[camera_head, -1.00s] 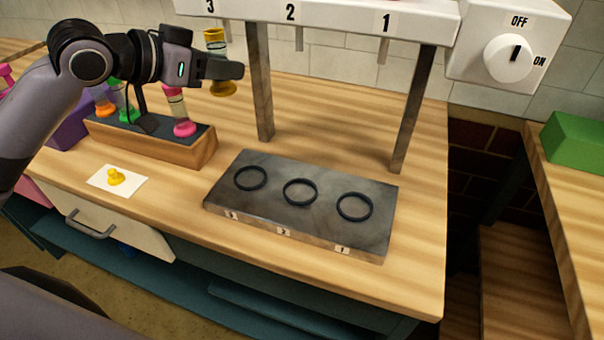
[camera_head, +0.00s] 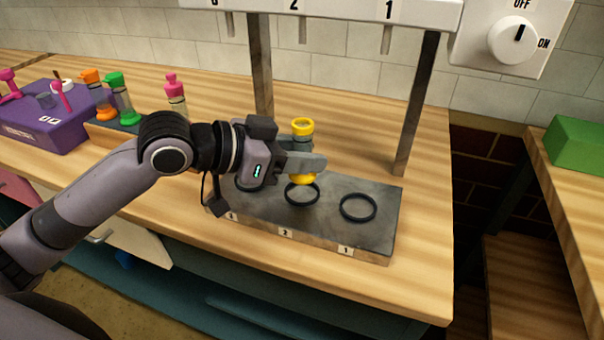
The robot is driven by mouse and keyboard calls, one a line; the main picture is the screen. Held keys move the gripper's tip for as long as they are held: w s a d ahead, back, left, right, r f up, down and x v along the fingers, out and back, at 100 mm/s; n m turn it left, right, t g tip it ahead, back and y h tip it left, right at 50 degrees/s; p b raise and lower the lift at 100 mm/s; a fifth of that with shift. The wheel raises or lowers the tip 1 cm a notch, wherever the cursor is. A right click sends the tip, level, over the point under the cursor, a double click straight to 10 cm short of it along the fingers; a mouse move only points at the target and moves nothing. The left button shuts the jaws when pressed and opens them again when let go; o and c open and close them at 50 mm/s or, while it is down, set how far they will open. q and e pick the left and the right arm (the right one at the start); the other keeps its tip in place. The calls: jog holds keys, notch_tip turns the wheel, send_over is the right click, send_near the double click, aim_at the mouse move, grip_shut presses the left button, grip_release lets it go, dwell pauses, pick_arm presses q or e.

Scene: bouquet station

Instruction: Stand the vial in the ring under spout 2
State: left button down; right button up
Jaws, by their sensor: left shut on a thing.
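My left gripper (camera_head: 306,164) is shut on the vial (camera_head: 302,128), a clear tube with a yellow rim and yellow base. It holds the vial about upright over the dark slab (camera_head: 378,190), at the middle ring (camera_head: 303,198), above label 2. The yellow base overlaps the back part of that ring in the picture; I cannot tell whether it touches the slab. Spout 2 (camera_head: 303,35) hangs above and behind. The ring by label 1 (camera_head: 358,207) is empty. My right gripper is not in view.
Two posts, left (camera_head: 260,70) and right (camera_head: 417,105), hold up the spout bar (camera_head: 340,8). A rack with orange, green and pink vials (camera_head: 175,95) and a purple box (camera_head: 50,125) stand at left. A dial (camera_head: 513,40) is at upper right. The counter's right side is clear.

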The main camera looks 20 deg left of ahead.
pick_arm(q)
notch_tip(320, 180, down, 3)
jog(key=shift+f, duration=0.15)
jog(key=shift+f, duration=0.15)
jog(key=c, duration=0.7)
grip_release()
jog(key=shift+f, duration=0.1)
